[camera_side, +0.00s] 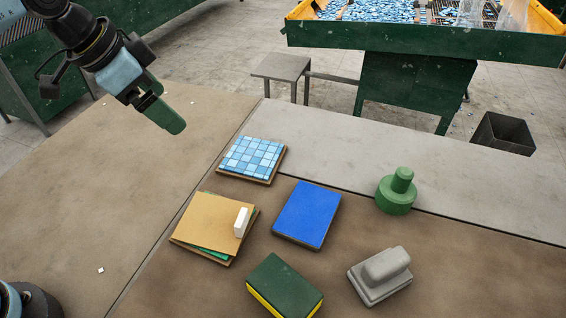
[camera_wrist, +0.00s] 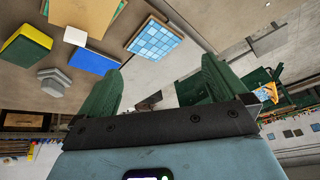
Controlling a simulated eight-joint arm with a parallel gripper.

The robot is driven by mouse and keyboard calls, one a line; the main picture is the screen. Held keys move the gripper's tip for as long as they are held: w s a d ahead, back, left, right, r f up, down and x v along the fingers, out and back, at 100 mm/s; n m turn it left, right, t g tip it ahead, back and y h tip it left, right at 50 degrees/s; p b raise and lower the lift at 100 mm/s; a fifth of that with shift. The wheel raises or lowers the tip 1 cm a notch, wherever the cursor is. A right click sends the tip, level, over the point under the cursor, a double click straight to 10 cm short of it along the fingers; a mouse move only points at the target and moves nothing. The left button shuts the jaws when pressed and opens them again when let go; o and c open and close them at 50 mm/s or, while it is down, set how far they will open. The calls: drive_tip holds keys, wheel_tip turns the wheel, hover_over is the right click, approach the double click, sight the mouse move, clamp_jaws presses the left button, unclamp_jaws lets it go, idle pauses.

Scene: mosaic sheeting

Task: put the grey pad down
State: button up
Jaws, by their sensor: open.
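The grey pad (camera_side: 380,278), a block with a rounded grip on top, sits upright on the brown table at the front right. It also shows in the wrist view (camera_wrist: 53,82) at the left. My gripper (camera_side: 166,114) is high at the upper left, well away from the pad. Its green fingers are apart with nothing between them, as the wrist view (camera_wrist: 158,85) shows.
A blue-tiled board (camera_side: 252,158), a blue sheet (camera_side: 307,214), a tan sheet (camera_side: 208,222) with a white block (camera_side: 241,222), a green-and-yellow sponge (camera_side: 285,286) and a green knobbed tool (camera_side: 396,195) surround the middle. The table's left part is mostly clear.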

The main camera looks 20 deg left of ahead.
drive_tip(key=s+a+f+n+t+y, duration=0.1)
drive_tip(key=s+a+f+n, duration=0.2)
drive_tip(key=a, duration=0.2)
drive_tip(key=s+a+f+n+t+y, duration=0.1)
drive_tip(key=s+a+f+n, duration=0.1)
drive_tip(key=s+a+n, duration=0.1)
drive_tip(key=a+n, duration=0.1)
drive_tip(key=a, duration=0.1)
drive_tip(key=shift+s+a+f, duration=0.4)
drive_tip(key=shift+c, duration=0.4)
